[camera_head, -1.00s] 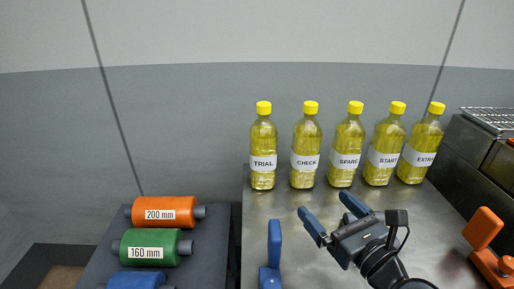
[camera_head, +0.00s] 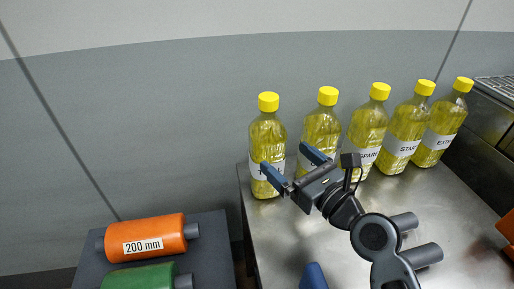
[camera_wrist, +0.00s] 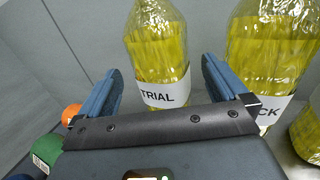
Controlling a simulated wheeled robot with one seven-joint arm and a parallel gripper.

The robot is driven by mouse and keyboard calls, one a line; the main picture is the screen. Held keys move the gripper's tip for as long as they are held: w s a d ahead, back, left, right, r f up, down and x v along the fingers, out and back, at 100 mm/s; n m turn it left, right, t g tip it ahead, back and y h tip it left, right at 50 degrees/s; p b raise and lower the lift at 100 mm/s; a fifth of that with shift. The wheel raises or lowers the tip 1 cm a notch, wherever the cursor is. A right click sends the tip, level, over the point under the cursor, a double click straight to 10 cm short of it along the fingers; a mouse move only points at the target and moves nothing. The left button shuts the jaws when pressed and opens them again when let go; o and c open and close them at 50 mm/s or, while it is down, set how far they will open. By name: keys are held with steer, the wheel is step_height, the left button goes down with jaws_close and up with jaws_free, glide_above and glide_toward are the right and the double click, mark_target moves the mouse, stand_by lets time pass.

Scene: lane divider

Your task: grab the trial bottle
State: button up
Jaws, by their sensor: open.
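The trial bottle (camera_head: 268,134) is a clear bottle of yellow liquid with a yellow cap and a white label. It stands upright at the left end of a row on the metal counter. My gripper (camera_head: 289,164) is open in front of it, its blue fingers partly covering the label. In the wrist view the trial bottle (camera_wrist: 160,60) stands between the two spread fingers of my gripper (camera_wrist: 160,85), and its label reads TRIAL. Its base is hidden there by the gripper body. I cannot tell whether a finger touches it.
The check bottle (camera_head: 321,128) stands close on the right, near the right finger in the wrist view. The spare (camera_head: 367,128), start (camera_head: 408,130) and extra (camera_head: 444,125) bottles follow. Orange (camera_head: 146,237) and green (camera_head: 150,277) rollers lie at lower left. A grey wall is behind.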

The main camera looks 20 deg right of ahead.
mark_target(267, 139)
steer(key=w, duration=0.2)
steer(key=w+a, duration=0.1)
steer(key=w, duration=0.2)
steer(key=w+p, duration=0.1)
steer(key=w, duration=0.2)
steer(key=shift+a+r, duration=0.2)
steer(key=shift+a, duration=0.2)
steer(key=c, duration=1.6)
steer(key=shift+r, duration=0.15)
steer(key=shift+c, duration=0.6)
